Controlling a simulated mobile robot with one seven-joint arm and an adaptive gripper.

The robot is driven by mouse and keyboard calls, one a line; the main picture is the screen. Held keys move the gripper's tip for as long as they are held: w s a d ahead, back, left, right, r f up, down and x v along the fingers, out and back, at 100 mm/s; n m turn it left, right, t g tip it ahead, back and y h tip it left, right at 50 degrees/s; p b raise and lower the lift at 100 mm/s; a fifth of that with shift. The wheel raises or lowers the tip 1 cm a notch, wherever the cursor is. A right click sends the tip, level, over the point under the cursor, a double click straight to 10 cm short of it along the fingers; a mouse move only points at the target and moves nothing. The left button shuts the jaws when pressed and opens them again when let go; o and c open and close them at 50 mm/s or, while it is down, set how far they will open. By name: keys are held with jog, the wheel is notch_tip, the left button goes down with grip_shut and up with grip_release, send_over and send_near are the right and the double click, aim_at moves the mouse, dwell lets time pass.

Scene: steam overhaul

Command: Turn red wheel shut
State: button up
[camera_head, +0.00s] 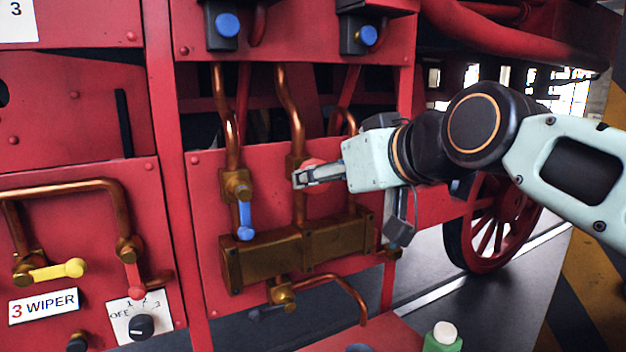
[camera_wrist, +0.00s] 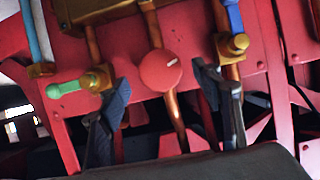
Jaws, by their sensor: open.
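The red wheel (camera_head: 312,163) is a round red knob on a copper pipe, above a brass block (camera_head: 335,238). In the head view my gripper (camera_head: 300,178) reaches in from the right and hides much of the wheel. In the wrist view the red wheel (camera_wrist: 158,72) shows its face with a short white mark near its edge. There my gripper (camera_wrist: 162,84) is open, with one dark finger on each side of the wheel and visible gaps between. It holds nothing.
A blue lever (camera_head: 245,220) hangs left of the wheel, and a green lever (camera_wrist: 68,88) shows on the other side in the wrist view. Copper pipes (camera_head: 230,120) run close by. A yellow lever (camera_head: 60,270) and a black dial (camera_head: 141,327) are lower left.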

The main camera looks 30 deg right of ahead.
aim_at(315, 193)
jog(key=x, duration=0.5)
jog(key=shift+w+f, duration=0.1)
jog(key=shift+w, duration=0.1)
jog(key=c, duration=1.1)
